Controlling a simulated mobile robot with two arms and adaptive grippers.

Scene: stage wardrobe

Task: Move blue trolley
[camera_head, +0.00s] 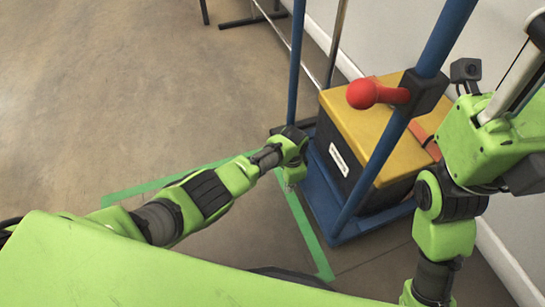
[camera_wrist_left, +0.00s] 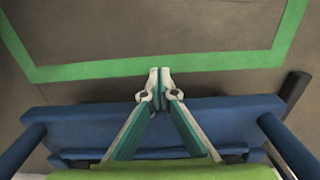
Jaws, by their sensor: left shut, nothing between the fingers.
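The blue trolley (camera_head: 343,222) stands at the right in the head view, with blue upright posts and a low blue base. It carries a black box with a yellow lid (camera_head: 365,112) and a white label. A red knob (camera_head: 364,93) sits on a black clamp on the near post. My left gripper (camera_head: 290,180) is at the trolley's left side. In the left wrist view my left gripper (camera_wrist_left: 159,82) is shut and empty, its tips just past the edge of the blue base (camera_wrist_left: 80,128). My right arm comes in at the right; its fingers are not visible.
Green tape (camera_head: 303,225) marks the floor beside the trolley and also shows in the left wrist view (camera_wrist_left: 110,68). A pale wall (camera_head: 500,70) runs close behind the trolley. Dark metal legs (camera_head: 248,20) stand at the top. The floor to the left is open.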

